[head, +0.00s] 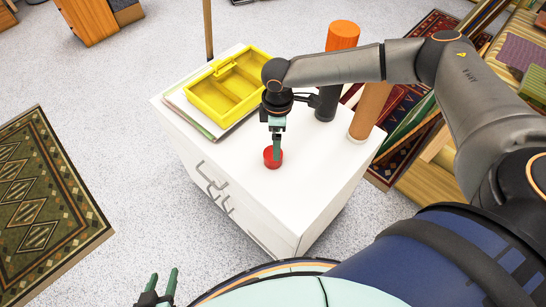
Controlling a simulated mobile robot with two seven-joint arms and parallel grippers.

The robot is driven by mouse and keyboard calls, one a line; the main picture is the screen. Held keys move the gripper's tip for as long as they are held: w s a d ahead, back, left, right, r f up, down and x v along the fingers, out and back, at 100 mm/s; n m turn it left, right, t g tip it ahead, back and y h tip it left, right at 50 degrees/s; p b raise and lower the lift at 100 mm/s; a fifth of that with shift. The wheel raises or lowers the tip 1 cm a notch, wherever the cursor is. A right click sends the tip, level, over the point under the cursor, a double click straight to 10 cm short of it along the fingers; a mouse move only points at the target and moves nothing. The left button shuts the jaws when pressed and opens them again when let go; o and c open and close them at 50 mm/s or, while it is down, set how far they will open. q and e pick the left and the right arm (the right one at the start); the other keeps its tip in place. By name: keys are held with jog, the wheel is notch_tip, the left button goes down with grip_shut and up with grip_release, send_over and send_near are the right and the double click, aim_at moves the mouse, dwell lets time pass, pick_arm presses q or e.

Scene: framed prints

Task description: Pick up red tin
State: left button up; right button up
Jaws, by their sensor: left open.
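The small round red tin (268,161) sits on the white table-like block, toward its front middle. My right gripper (277,149) points down at the tin from above, with its green fingers overlapping the tin in the picture. The fingers are seen edge-on, so I cannot tell whether they are apart or closed on it. My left gripper (160,286) is at the bottom left edge, away from the block, with its two green fingers apart and nothing between them.
The white block's top (300,200) is bare around the tin. A yellow divided tray (205,103) lies on papers at its back left. An orange-topped dark cylinder (342,36) and a brown cylinder (370,108) stand at its right. A patterned rug (40,190) lies left.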

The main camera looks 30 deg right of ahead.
aim_at(270, 163)
jog(key=f, duration=0.4)
jog(key=f+b, duration=0.1)
jog(key=f, duration=0.3)
jog(key=shift+w+a, duration=0.15)
jog(key=shift+a, duration=0.05)
jog(key=c, duration=1.5)
jog(key=shift+c, duration=0.3)
jog(key=shift+r, duration=0.1)
